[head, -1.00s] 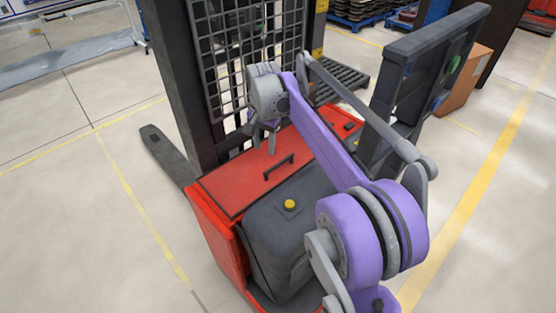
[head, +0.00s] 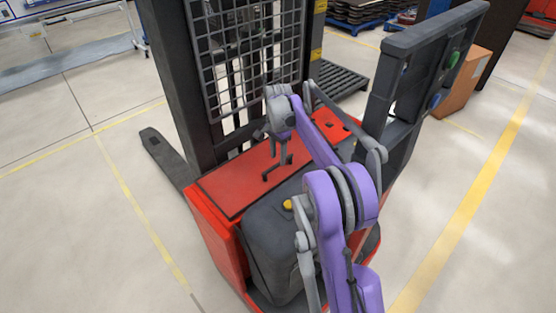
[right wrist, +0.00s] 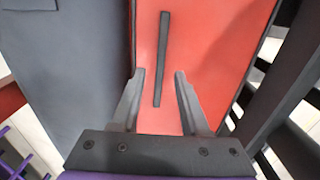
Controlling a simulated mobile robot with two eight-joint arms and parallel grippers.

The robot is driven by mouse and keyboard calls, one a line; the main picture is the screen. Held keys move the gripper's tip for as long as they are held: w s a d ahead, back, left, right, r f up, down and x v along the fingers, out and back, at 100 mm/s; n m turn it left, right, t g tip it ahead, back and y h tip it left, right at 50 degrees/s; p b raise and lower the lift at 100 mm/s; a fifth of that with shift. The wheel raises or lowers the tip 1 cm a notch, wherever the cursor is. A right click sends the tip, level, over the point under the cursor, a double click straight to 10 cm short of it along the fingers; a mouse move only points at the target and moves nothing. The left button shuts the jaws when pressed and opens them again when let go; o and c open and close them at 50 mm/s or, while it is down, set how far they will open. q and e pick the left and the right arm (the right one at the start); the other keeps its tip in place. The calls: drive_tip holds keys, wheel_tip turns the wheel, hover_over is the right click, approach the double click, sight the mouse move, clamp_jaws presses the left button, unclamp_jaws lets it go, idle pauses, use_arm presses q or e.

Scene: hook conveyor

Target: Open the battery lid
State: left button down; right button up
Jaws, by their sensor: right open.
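The battery lid (head: 232,183) is a flat red panel on top of the red truck body, and it lies shut. A black bar handle (head: 272,174) stands on it. My right gripper (head: 281,160) is open over the lid, its fingers pointing down at the handle. In the right wrist view, the handle (right wrist: 162,50) runs lengthwise over the red lid (right wrist: 205,50), and its near end shows between the two open fingers of the gripper (right wrist: 160,75). I cannot tell whether the fingers touch the handle or lid. My left gripper is out of view.
A dark grey cover (head: 270,230) with a yellow button (head: 288,204) sits in front of the lid. The black mast with its mesh guard (head: 250,60) rises behind. A dark upright panel (head: 395,90) stands to the right. Open floor (head: 90,220) lies to the left.

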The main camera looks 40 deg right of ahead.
drive_tip(key=shift+f, duration=1.1)
clamp_jaws()
idle(0.7)
